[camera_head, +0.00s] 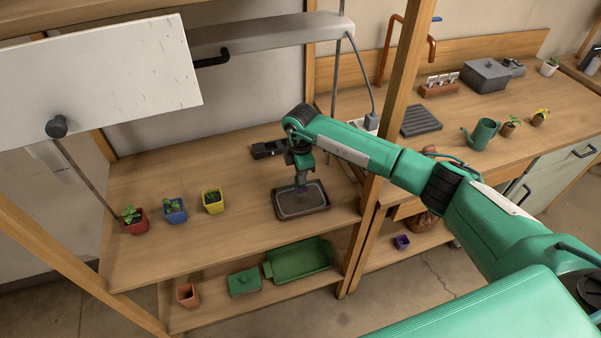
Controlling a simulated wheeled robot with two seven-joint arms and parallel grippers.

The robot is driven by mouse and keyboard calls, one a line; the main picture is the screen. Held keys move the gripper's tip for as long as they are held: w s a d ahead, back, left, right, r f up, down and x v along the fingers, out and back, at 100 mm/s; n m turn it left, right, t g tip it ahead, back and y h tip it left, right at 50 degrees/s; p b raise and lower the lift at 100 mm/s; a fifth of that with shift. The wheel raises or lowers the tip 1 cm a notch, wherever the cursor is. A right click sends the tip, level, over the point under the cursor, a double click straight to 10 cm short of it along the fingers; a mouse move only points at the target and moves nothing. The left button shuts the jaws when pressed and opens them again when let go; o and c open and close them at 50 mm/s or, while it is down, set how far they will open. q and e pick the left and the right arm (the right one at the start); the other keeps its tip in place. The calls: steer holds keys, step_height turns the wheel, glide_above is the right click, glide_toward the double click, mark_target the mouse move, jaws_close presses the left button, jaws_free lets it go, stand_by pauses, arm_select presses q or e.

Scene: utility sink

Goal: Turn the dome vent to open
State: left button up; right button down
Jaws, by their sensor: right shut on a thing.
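A dark rectangular tray (318,208) with a paler rim line inside it lies on the upper wooden shelf, near its right end. My right gripper (300,181) points straight down over the back part of the tray. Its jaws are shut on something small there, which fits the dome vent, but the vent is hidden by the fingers. A clear dome over the tray is hard to make out, and how far the vent is turned cannot be seen. My left gripper is not in view.
Red (136,227), blue (175,217) and yellow (213,207) plant pots stand to the left on the shelf. A dark object (266,150) lies behind my gripper. A white panel (100,75) hangs upper left. A wooden post (398,110) stands close behind my right arm.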

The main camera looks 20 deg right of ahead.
stand_by(0.3)
steer(key=c, duration=1.4)
jaws_free()
steer(key=shift+r, duration=0.1)
step_height(320, 180, up, 14)
steer(key=p, duration=0.9)
steer(key=shift+f, duration=0.2)
